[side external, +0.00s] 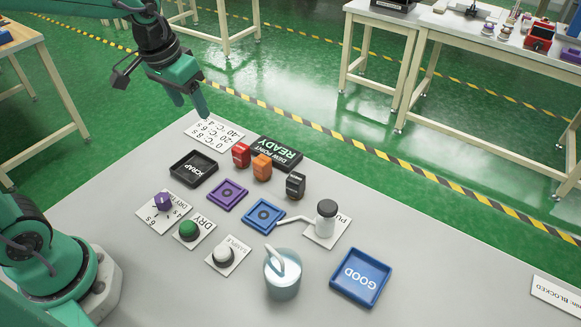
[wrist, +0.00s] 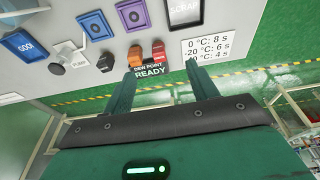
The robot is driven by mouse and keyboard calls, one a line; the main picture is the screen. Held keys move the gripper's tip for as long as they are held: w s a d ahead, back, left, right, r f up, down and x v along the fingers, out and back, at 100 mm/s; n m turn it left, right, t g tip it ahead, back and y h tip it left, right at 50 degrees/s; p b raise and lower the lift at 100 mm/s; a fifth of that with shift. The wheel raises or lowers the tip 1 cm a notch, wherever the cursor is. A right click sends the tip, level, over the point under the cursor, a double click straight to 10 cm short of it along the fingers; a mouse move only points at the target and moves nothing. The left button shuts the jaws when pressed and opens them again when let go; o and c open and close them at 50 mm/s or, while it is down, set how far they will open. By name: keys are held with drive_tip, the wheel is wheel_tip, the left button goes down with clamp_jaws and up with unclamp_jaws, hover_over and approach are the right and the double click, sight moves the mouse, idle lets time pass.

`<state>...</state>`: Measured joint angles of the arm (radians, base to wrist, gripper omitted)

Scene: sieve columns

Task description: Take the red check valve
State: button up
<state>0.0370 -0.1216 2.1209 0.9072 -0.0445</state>
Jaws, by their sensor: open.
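The red check valve (side external: 241,155) stands upright on the grey table, at the left end of a short row. It also shows in the wrist view (wrist: 158,50), between and beyond my fingertips. An orange valve (side external: 262,167) stands close beside it, and a black valve (side external: 295,185) stands further right. My gripper (side external: 191,108) is open and empty, above the table's back edge and up and left of the red valve in the side view. Both fingers show in the wrist view (wrist: 160,72), spread apart.
The black DEW POINT READY sign (side external: 277,153) lies behind the valves. A white temperature card (side external: 215,132) and a black SCRAP tray (side external: 194,168) are nearby. Purple (side external: 228,195) and blue (side external: 264,214) square fixtures, a pump (side external: 327,220), and a blue GOOD tray (side external: 360,277) lie further forward.

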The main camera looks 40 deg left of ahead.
sight(240, 147)
drive_tip(key=w+f, duration=0.3)
drive_tip(key=w+d+f+g, duration=0.1)
drive_tip(key=w+f, duration=0.2)
drive_tip(key=f, duration=0.1)
drive_tip(key=w+f+g, duration=0.1)
drive_tip(key=w+f, duration=0.3)
drive_tip(key=shift+d+f, duration=0.2)
drive_tip(key=shift+d, duration=0.2)
drive_tip(key=shift+w+d+f+g, duration=0.1)
drive_tip(key=shift+w+f+g, duration=0.2)
drive_tip(key=shift+f, duration=4.1)
drive_tip(key=c, duration=1.1)
drive_tip(key=shift+r, duration=0.15)
